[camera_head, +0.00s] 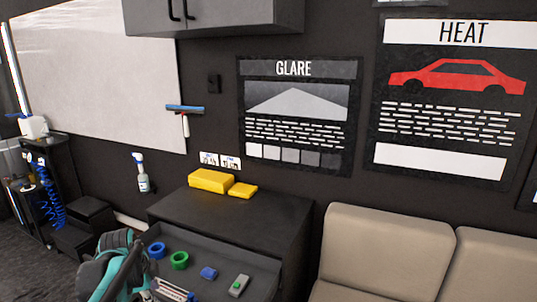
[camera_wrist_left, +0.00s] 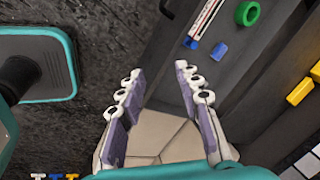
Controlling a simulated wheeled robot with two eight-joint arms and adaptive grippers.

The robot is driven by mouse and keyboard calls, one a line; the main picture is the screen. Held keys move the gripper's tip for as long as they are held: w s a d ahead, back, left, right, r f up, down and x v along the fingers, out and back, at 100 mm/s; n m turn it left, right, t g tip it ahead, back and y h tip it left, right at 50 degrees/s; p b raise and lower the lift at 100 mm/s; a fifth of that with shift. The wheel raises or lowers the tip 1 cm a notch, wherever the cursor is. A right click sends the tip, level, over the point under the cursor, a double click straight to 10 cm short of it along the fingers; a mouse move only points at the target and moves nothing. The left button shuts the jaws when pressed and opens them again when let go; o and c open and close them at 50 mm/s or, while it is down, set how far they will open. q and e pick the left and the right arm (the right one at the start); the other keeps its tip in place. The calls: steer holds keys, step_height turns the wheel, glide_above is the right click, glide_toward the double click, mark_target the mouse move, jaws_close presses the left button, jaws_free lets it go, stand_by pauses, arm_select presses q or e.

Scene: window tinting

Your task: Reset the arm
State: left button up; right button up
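My left arm, teal and dark grey, reaches in at the bottom left of the head view, beside the open drawer (camera_head: 215,252). Its fingertips cannot be made out clearly there. In the left wrist view my left gripper (camera_wrist_left: 158,88) has its two white and purple fingers spread apart, with nothing held between them. The fingers are near the drawer's contents but apart from them in the picture. My right arm and gripper are not in view.
The drawer holds a blue ring (camera_head: 157,250), a green ring (camera_head: 179,260), a blue block (camera_head: 208,273) and a grey tool (camera_head: 239,284). Yellow blocks (camera_head: 211,181) lie on the black cabinet (camera_head: 270,213). A beige seat (camera_head: 385,250) stands right. Dark floor (camera_wrist_left: 90,50) shows left.

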arm_select(q)
steer(key=s+d+f+n+t, duration=0.1)
steer(key=s+d+n, duration=0.6)
steer(key=s, duration=0.3)
steer(key=s+d+f+n+t, duration=0.1)
steer(key=s+d+n+t, duration=0.1)
steer(key=s+d+n, duration=0.5)
steer(key=s, duration=0.3)
steer(key=shift+d+f, duration=0.2)
steer(key=shift+d, duration=0.15)
